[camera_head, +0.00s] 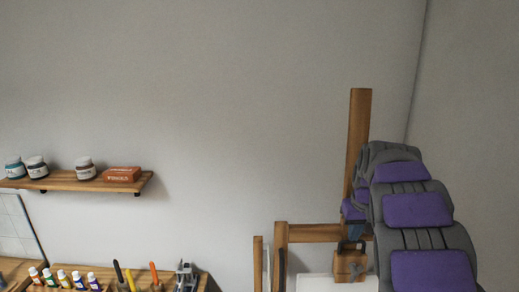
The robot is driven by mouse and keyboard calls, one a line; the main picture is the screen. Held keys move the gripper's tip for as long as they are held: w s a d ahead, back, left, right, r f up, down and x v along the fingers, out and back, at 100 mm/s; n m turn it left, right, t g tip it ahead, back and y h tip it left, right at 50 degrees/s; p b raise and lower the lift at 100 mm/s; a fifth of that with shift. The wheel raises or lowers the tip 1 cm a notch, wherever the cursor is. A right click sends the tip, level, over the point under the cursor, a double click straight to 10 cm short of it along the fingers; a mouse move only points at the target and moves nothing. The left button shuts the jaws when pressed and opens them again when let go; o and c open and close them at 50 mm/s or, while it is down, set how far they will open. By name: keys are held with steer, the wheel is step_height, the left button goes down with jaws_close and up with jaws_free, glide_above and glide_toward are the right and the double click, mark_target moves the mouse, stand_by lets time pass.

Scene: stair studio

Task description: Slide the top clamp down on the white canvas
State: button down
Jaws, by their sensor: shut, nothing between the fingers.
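A wooden easel stands at the lower right with a tall wooden post (359,130). The top clamp (349,266), a small wooden block with a dark fitting, sits low on the easel at the upper edge of the white canvas (325,284). Only the canvas's top strip shows; the rest is cut off by the frame's bottom edge. My grey and purple arm reaches from the lower right over the easel. My gripper (354,238) is shut and empty, just above the clamp. I cannot tell whether it touches the clamp.
A wooden crossbar (314,233) and side posts stand left of the clamp. The wall between is bare.

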steer(key=shift+f, duration=0.45)
steer(key=shift+r, duration=0.1)
steer(key=shift+r+p, duration=1.25)
steer(key=shift+r, duration=1.75)
steer(key=shift+f, duration=0.1)
steer(key=s+a+f+g+b, duration=0.1)
steer(key=s+a+f+b, duration=0.3)
steer(key=s+f+b, duration=0.3)
steer(key=s+a+f+g+b, duration=0.1)
steer(key=s+a+f+b, duration=0.3)
steer(key=s+f, duration=1)
steer(key=s+a+f+g+b, duration=0.2)
steer(key=s+f+b, duration=0.8)
steer(key=s, duration=1.2)
steer(key=shift+s+a+f, duration=0.15)
steer(key=shift+s+a, duration=0.25)
steer(key=shift+a, duration=0.75)
steer(key=c, duration=1.8)
jaws_free()
